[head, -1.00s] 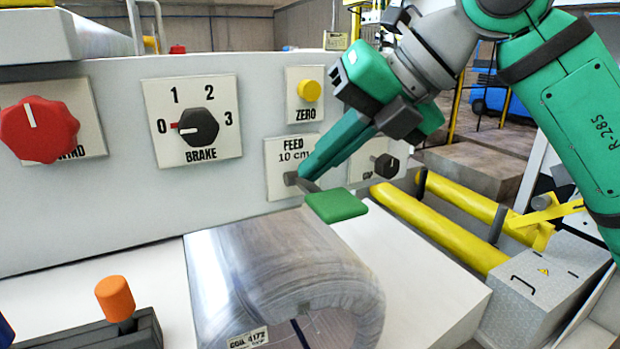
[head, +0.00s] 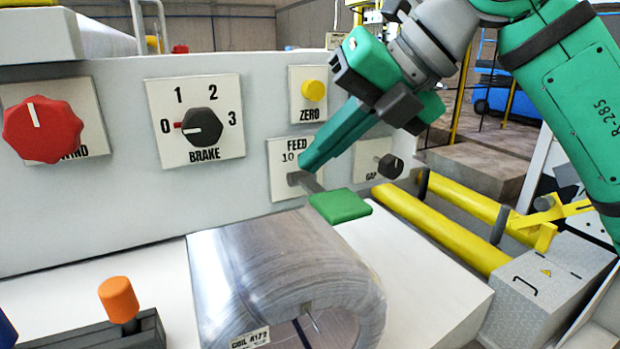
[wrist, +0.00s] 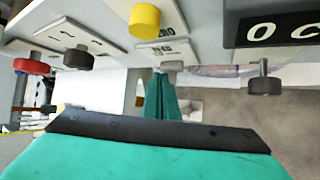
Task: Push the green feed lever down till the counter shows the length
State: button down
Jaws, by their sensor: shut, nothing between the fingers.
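The green feed lever (head: 340,206) sticks out from the panel under the FEED 10 cm plate (head: 283,188), on a grey stem, above the wrapped coil. My gripper (head: 306,163) is shut and empty, its fingertips just above the lever's stem near the plate; I cannot tell whether they touch it. In the wrist view my shut fingers (wrist: 161,98) point at the panel below the FEED plate, and the lever's green paddle is hidden. The counter shows only in part in the wrist view as a dark sign (wrist: 285,28) with letters like "O C"; no length is readable.
The yellow ZERO button (head: 313,91) sits above the FEED plate, the BRAKE knob (head: 202,127) to the left at about 0, and the GAP knob (head: 390,166) to the right. The wrapped coil (head: 285,270) lies below.

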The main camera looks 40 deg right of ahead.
aim_at(318, 185)
jog(key=shift+r, duration=0.4)
jog(key=shift+s+d, duration=0.1)
jog(key=shift+s, duration=0.05)
jog(key=r, duration=0.5)
jog(key=shift+w, duration=0.25)
jog(key=shift+w, duration=0.1)
dwell(0.4)
